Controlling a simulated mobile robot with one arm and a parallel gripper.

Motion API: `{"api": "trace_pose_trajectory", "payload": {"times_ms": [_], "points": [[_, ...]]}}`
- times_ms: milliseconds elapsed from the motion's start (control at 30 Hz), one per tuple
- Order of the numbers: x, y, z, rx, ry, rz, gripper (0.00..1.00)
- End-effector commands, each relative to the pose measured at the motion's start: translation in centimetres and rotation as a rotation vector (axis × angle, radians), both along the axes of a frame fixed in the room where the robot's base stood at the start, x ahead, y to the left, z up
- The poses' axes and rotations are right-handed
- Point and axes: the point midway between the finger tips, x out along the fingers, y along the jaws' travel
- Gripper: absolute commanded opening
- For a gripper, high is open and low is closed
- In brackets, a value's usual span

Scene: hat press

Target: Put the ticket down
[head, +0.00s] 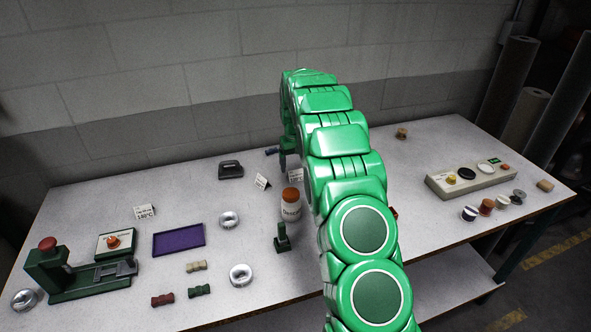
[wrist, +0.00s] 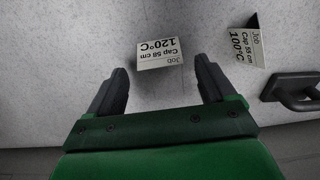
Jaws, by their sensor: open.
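A folded white ticket reading "Job Cap 58 cm 120°C" (wrist: 160,54) stands on the table between the fingertips of my gripper (wrist: 162,66) in the wrist view. My gripper is open, with a gap visible on both sides of the ticket. In the head view this ticket (head: 296,177) shows just left of my green arm, which hides most of the gripper. A second ticket reading 100°C stands nearby, at the right in the wrist view (wrist: 247,47) and farther left in the head view (head: 262,182). A third ticket (head: 145,212) stands at the left.
An orange-capped bottle (head: 291,204) stands in front of the tickets. A dark handled block (head: 230,170) lies to their left. A green press (head: 75,275), purple tray (head: 179,240) and metal rings fill the left. A control panel (head: 470,179) is at the right.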

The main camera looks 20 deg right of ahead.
Motion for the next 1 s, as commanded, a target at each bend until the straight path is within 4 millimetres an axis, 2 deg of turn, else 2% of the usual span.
{"api": "trace_pose_trajectory", "payload": {"times_ms": [200,400,533,767,867,1000], "points": [[0.2,0.0,4.2,-0.001,-0.006,0.000,0.83],[0.0,0.0,7.4,0.001,0.000,-0.001,0.83],[0.0,0.0,8.6,0.000,0.000,-0.001,0.83],[-0.3,0.1,9.2,0.001,0.004,0.000,0.83],[-1.1,0.5,10.0,0.001,0.006,0.000,0.83],[-3.1,1.5,11.9,0.000,0.011,0.000,0.83]]}}
